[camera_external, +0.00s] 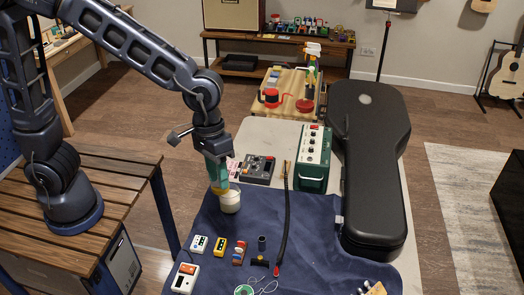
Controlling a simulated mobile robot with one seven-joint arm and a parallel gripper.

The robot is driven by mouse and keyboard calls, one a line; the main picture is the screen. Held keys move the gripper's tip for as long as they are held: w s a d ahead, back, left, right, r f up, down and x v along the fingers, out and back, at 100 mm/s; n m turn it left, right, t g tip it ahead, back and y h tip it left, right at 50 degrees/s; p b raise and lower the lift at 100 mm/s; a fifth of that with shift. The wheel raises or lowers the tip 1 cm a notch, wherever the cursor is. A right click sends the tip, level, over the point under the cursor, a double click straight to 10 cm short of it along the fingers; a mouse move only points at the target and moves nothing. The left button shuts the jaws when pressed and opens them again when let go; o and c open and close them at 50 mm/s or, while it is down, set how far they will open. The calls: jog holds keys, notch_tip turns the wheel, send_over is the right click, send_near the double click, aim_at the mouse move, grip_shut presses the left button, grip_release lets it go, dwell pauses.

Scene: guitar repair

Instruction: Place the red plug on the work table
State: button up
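The work table (268,131) has a pale top, partly covered by a dark blue cloth (325,230). A small red piece (276,271), possibly the red plug, is at the near end of a long black cable or strap lying on the cloth. It is too small to be sure what it is. My gripper (220,189) points down at the left side of the table, above or beside a cream-coloured cylindrical container (230,203). The fingers are small and partly merge with it, so their opening and any contact are unclear.
Small pedals (199,244) and a dark cylinder (262,243) stand on the cloth. A grey device (255,169), a green amplifier (313,158) and a black guitar case (372,170) line the back and right. A wooden cart (285,80) behind holds red items. Cloth right of the cable is fairly clear.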

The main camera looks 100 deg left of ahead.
jog(key=s+r+m+t, duration=0.1)
jog(key=s+r+m, duration=0.2)
jog(key=s, duration=0.6)
jog(key=s+r+m+t+y, duration=0.1)
jog(key=s+r+m, duration=0.2)
jog(key=s, duration=0.7)
jog(key=s+r+m+t+y, duration=0.1)
jog(key=s+r+m, duration=0.2)
jog(key=s, duration=0.7)
jog(key=shift+s+a+r+m, duration=0.2)
jog(key=shift+a+r+m, duration=0.1)
jog(key=shift+m, duration=0.2)
